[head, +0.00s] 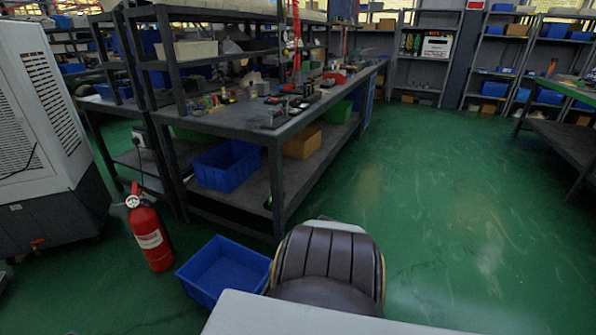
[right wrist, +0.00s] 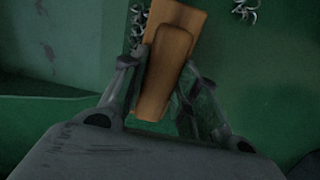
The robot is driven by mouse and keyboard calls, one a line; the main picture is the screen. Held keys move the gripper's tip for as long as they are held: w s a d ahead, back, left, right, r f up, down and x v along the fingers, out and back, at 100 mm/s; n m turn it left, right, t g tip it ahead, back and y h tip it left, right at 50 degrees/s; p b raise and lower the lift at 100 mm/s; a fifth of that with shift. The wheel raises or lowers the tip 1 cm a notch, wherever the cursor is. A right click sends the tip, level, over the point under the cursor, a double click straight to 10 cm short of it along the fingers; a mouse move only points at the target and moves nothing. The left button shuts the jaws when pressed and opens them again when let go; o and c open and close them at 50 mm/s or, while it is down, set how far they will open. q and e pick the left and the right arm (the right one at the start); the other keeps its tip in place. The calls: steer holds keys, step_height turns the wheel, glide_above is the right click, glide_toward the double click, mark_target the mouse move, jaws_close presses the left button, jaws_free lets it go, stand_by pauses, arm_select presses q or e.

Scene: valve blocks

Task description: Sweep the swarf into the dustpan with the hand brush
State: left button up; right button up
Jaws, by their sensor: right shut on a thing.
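In the right wrist view, my right gripper (right wrist: 158,88) is shut on the wooden hand brush (right wrist: 178,20). Its brown handle lies between the two fingers, and its wider wooden body extends beyond them toward the top. The bristles are hidden. Curly silvery swarf (right wrist: 137,22) lies just left of the brush, partly covered by it. More swarf (right wrist: 244,9) lies apart at the upper right on a dark green surface. My left gripper is in neither view, and the head view shows no brush, swarf or gripper.
In the right wrist view, a paler green surface (right wrist: 50,40) with an edge fills the left. In the head view, a red fire extinguisher (head: 150,235), a blue bin (head: 225,270) and a brown chair (head: 328,262) stand before a cluttered workbench (head: 230,122). Green floor (head: 470,230) is open at right.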

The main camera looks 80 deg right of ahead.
steer(key=shift+s+d+b, duration=0.3)
steer(key=shift+s+d, duration=0.25)
steer(key=shift+d, duration=0.05)
steer(key=shift+s+d, duration=0.2)
steer(key=shift+d, duration=0.15)
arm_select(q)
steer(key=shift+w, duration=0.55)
arm_select(e)
steer(key=shift+s+d, duration=0.1)
steer(key=shift+s, duration=0.05)
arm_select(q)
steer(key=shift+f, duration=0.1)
